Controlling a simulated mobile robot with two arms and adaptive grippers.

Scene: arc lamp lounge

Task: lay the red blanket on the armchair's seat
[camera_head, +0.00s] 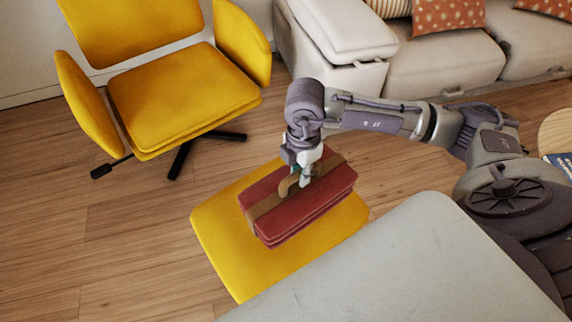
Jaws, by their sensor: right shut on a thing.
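The red blanket (309,213) is folded into a thick block with a brown strap and handle around it. It is over a yellow ottoman (225,237); I cannot tell whether it touches the top. My right gripper (304,180) points down and is shut on the blanket's strap handle, which its fingers partly hide. The yellow armchair (180,95) stands at the upper left, its seat bare and facing this way. My left gripper is not in view.
A pale sofa (440,65) with patterned cushions (447,15) stands at the back right. A grey surface (400,270) fills the lower right foreground. A round wooden table edge (556,132) shows at the far right. Wooden floor (130,220) is clear between armchair and ottoman.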

